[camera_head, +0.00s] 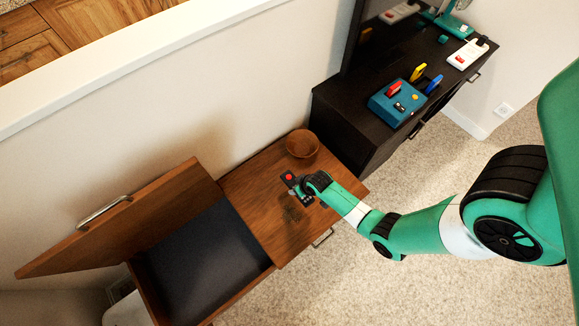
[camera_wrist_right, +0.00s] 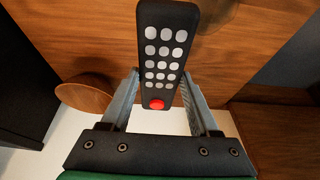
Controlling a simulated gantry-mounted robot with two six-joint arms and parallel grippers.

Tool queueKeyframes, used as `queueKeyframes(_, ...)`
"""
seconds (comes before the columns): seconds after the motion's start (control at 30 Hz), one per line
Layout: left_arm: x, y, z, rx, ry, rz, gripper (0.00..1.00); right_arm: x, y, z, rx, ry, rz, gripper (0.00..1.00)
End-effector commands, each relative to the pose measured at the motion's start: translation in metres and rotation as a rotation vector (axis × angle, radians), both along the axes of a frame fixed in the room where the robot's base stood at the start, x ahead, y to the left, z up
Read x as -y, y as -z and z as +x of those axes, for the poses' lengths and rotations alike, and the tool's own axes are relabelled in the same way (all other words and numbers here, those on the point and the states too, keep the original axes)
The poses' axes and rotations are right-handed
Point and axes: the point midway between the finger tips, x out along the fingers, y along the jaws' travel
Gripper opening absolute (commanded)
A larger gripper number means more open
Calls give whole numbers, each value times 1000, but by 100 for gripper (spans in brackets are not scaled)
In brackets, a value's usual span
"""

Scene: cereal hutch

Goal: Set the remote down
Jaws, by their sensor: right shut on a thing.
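The remote (camera_wrist_right: 166,45) is a dark bar with several pale round buttons and one red button. My right gripper (camera_wrist_right: 155,92) is shut on it, with one finger on each side near the red-button end. In the head view my right gripper (camera_head: 302,190) holds the remote (camera_head: 289,178) over the wooden top (camera_head: 258,182) of the cabinet. A dark shadow on the wood in front suggests the remote is above the surface; the exact gap cannot be told. My left gripper is not in view.
A round wooden bowl (camera_head: 302,144) stands on the wooden top, behind the remote. To the left, a raised lid (camera_head: 130,222) with a metal handle stands over a dark-lined compartment (camera_head: 205,262). A dark stand (camera_head: 345,105) at the back right holds a blue box (camera_head: 397,104).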

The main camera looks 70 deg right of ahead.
Motion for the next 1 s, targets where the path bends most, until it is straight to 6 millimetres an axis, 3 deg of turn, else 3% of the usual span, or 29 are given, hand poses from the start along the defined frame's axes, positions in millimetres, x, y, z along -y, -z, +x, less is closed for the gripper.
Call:
queueKeyframes(0.03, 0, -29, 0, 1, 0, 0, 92, -4, -27, -14, -2, 3, 2, 1)
queueKeyframes(0.2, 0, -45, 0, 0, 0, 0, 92, -15, -38, -60, -1, 5, 2, 1)
queueKeyframes(0.4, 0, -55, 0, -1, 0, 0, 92, -22, -47, -88, 1, 3, 1, 1)
queueKeyframes(1.0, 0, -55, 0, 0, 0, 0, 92, -24, -47, -92, 1, 31, -1, 1)
